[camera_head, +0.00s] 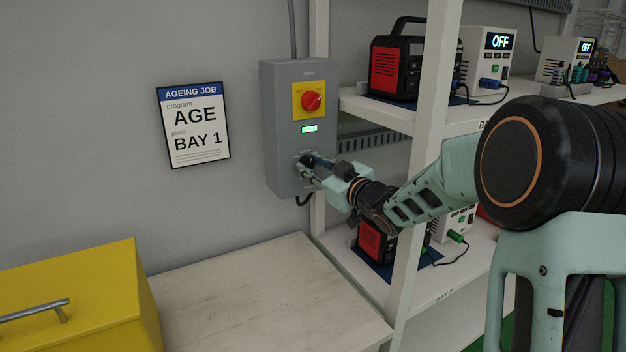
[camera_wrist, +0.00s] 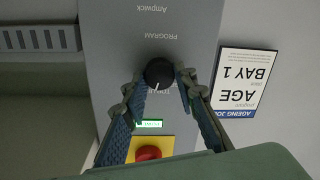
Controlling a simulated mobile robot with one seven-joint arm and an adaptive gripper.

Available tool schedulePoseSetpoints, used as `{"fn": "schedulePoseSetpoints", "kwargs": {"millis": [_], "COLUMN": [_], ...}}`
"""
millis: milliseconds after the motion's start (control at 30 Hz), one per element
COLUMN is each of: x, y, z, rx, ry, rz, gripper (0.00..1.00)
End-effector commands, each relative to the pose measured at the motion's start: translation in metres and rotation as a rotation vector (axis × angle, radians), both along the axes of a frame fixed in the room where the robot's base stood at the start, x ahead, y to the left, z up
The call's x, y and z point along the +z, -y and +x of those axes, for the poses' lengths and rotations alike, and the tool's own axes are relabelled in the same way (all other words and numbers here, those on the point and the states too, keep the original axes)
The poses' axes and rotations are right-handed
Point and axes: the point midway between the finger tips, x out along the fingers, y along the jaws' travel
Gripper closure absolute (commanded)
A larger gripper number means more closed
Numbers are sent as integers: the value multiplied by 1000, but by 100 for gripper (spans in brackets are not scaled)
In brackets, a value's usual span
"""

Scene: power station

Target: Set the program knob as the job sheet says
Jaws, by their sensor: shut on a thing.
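The job sheet (camera_head: 193,125) hangs on the wall and reads "AGEING JOB", program "AGE", place "BAY 1". It also shows upside down in the wrist view (camera_wrist: 246,82). The black program knob (camera_wrist: 159,72) sits on the grey control box (camera_head: 285,150), near the word "PROGRAM". Its white pointer mark faces the small green display (camera_wrist: 149,124) in the wrist view. Labels around the knob are partly hidden and too small to read surely. My gripper (camera_head: 307,167) is at the knob, its fingers shut on it from both sides, as the wrist view (camera_wrist: 158,84) also shows.
A red rotary switch (camera_head: 312,101) on a yellow plate sits above the display. Shelves (camera_head: 375,112) to the right hold a black-and-red power unit (camera_head: 398,66) and white devices reading "OFF" (camera_head: 500,41).

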Motion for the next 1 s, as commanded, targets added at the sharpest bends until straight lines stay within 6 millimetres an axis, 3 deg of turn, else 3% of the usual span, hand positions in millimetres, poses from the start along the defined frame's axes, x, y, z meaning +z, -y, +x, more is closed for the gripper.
{"fn": "schedulePoseSetpoints", "kwargs": {"millis": [1000], "x": [-4], "y": [-3], "z": [-2], "rx": [-1], "ry": [525], "rz": [-774], "gripper": [98]}}
